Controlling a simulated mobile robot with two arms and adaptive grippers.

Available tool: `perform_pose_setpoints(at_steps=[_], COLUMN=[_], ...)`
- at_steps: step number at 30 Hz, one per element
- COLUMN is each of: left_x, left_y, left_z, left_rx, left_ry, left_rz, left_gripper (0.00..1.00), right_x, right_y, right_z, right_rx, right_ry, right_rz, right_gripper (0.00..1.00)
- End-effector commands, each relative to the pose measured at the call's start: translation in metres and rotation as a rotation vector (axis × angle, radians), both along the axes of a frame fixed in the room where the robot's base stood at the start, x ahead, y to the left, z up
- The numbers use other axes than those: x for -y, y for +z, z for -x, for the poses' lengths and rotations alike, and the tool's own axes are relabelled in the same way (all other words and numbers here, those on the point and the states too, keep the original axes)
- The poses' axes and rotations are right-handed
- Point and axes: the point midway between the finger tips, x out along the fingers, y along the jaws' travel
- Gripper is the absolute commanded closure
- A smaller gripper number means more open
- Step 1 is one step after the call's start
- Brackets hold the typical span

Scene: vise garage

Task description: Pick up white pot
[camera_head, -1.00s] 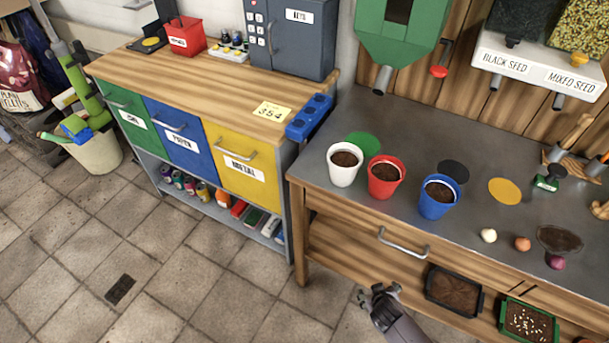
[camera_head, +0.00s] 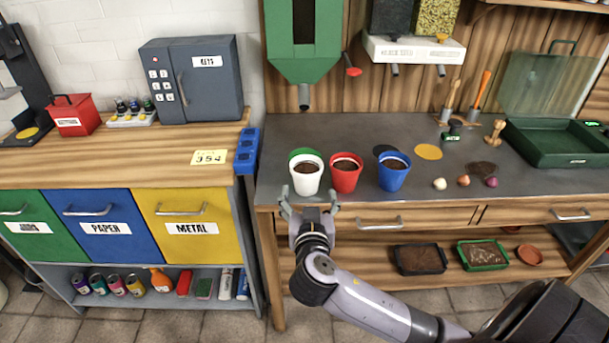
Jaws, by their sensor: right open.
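The white pot (camera_head: 306,181) is filled with dark soil and stands upright near the front left edge of the grey-topped workbench (camera_head: 440,172). A green disc shows just behind it. My right gripper (camera_head: 308,197) is open, in front of and slightly below the white pot, its fingers spread to either side of the pot's lower part. I cannot tell whether they touch it. My left gripper is not in view.
A red pot (camera_head: 346,179) stands close right of the white pot, and a blue pot (camera_head: 393,179) farther right. A green hopper (camera_head: 303,55) hangs above and behind. A blue holder (camera_head: 246,152) is on the left cabinet's edge. Bulbs (camera_head: 463,181) lie right.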

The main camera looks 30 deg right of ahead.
Motion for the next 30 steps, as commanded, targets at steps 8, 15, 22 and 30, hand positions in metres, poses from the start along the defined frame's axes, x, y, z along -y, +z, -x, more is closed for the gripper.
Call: perform_pose_setpoints(at_steps=[8, 15, 22, 30], left_x=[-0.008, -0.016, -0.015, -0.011], left_y=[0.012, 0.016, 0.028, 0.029], left_z=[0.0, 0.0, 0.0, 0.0], left_rx=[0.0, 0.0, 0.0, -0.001], left_ry=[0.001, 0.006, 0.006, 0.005], left_rz=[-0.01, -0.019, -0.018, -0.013], left_gripper=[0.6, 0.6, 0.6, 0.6], right_x=[0.028, 0.037, 0.056, 0.062], right_y=[-0.007, -0.01, -0.012, -0.017], right_z=[-0.046, -0.06, -0.088, -0.1], right_rx=[-0.002, -0.002, -0.003, -0.003], right_ry=[0.002, 0.001, 0.001, 0.002], right_rz=[0.003, 0.002, 0.003, 0.0], right_gripper=[0.24, 0.24, 0.24, 0.24])
